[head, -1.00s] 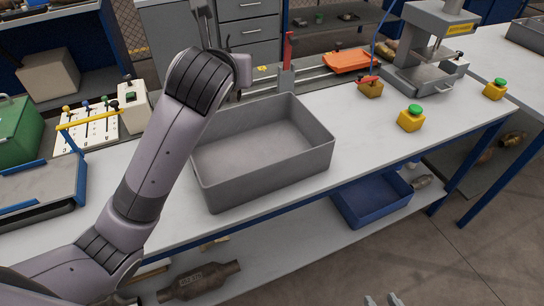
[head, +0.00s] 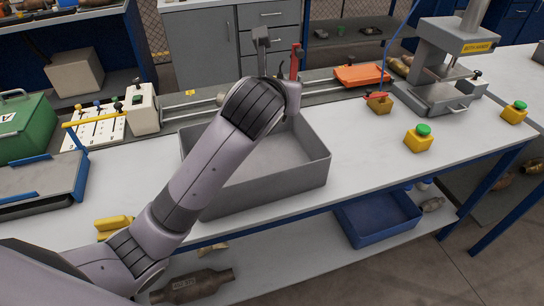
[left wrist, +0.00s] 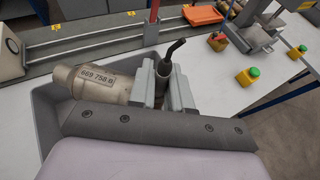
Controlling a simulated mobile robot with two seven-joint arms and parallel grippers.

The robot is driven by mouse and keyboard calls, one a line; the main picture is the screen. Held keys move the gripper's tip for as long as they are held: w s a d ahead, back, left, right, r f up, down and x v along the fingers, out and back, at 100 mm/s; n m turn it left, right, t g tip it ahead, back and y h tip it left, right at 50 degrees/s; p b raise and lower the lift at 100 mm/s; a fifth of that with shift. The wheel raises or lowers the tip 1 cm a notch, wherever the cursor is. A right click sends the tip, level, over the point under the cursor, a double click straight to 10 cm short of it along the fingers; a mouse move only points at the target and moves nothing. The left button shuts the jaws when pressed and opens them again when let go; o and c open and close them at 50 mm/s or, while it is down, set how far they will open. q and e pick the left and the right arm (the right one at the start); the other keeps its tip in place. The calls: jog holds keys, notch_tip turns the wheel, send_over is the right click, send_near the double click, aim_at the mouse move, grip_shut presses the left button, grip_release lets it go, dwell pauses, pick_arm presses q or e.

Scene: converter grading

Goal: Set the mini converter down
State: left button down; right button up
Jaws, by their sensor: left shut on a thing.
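In the left wrist view a tan metal converter (left wrist: 95,86) marked "669 758 B" lies crosswise, its right end reaching my left gripper (left wrist: 164,88). The gripper's grey fingers are shut on the mini converter, around a dark upright stub with a bent black lead; the exact grip point is partly hidden. The converter is over or inside the grey bin (left wrist: 42,85); I cannot tell whether it touches the floor. My right gripper is not in view.
A rail fixture with a red upright (head: 296,62) runs behind the bin. An orange case (head: 361,75), yellow-green button boxes (head: 418,140) and a grey press (head: 440,65) stand to the right. A blue bin (head: 375,222) is below.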

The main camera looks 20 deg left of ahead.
pick_arm(q)
notch_tip(320, 180, down, 16)
jog(key=b, duration=0.1)
jog(key=shift+b, duration=0.4)
jog(key=shift+f, duration=0.55)
jog(key=shift+f, duration=0.15)
jog(key=c, duration=1.1)
grip_release()
jog(key=shift+f, duration=0.1)
jog(key=shift+o, duration=0.2)
jog(key=a+r+p+v, duration=0.1)
jog(key=v, duration=1.1)
jog(key=shift+d, duration=0.4)
